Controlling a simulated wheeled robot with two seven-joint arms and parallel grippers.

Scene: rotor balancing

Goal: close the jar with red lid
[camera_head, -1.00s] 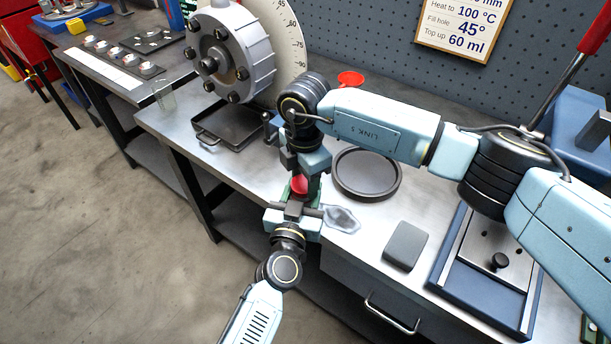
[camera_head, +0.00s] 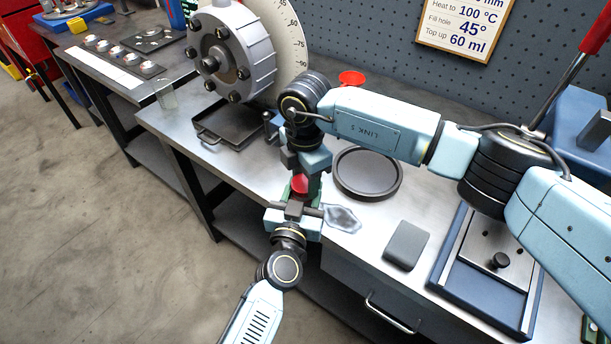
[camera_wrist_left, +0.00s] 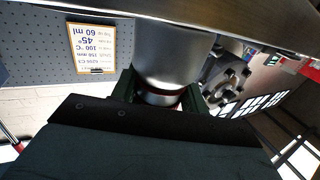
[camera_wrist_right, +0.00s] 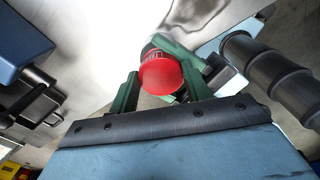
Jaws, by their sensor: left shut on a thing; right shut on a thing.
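The red lid (camera_head: 300,184) shows between my two grippers near the front edge of the bench in the head view. It also shows as a red round cap in the right wrist view (camera_wrist_right: 160,75). My right gripper (camera_head: 305,168) is shut on the lid from above. My left gripper (camera_head: 295,207) is shut on the jar, just below the lid. The jar is mostly hidden in the head view; its grey body (camera_wrist_left: 172,62) shows between the green fingers in the left wrist view, with a red rim at one end. I cannot tell whether the lid is fully seated.
A round dark tray (camera_head: 367,190), a grey block (camera_head: 406,246) and a glossy clear patch (camera_head: 341,217) lie right of my grippers. A dark square tray (camera_head: 229,128) and the large rotor (camera_head: 230,55) stand behind left. A red funnel-like thing (camera_head: 351,77) is behind.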

